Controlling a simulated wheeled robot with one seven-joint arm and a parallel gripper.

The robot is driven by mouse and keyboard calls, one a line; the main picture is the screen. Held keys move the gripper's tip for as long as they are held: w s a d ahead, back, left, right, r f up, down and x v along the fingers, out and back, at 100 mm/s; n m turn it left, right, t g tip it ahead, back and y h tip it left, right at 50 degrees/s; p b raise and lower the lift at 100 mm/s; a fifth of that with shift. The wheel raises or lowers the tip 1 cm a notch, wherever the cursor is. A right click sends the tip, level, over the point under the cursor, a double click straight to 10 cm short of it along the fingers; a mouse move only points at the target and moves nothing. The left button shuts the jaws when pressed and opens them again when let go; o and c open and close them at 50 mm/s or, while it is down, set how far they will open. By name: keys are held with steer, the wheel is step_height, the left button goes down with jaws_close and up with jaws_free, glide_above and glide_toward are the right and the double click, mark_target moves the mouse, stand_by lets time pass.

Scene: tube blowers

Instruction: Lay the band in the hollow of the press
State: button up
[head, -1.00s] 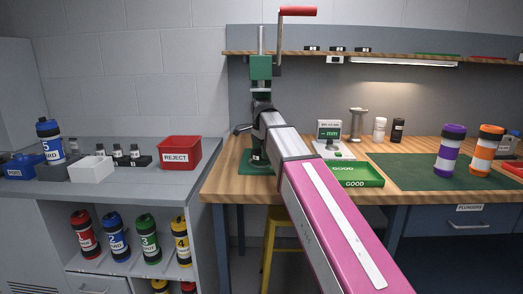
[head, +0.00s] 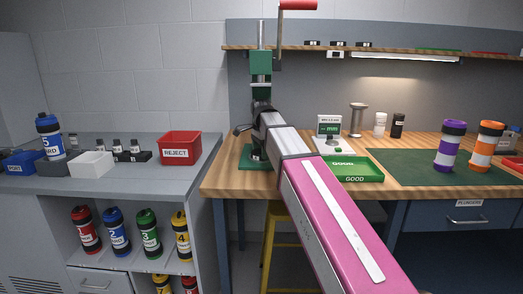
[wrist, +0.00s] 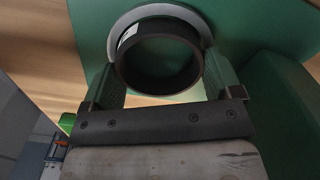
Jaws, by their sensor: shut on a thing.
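The press (head: 261,68) has a green head, a steel column and a red crank handle. Its green base (head: 255,160) stands on the bench's left end.
A green GOOD tray (head: 355,178) and a gauge (head: 329,130) stand right of the press. A red REJECT bin (head: 180,146) stands on the grey counter to the left. Purple (head: 449,146) and orange (head: 486,147) tubes stand on the green mat at right.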

steer(key=shift+f, duration=0.1)
steer(key=o, duration=0.7)
steer(key=shift+o, duration=0.2)
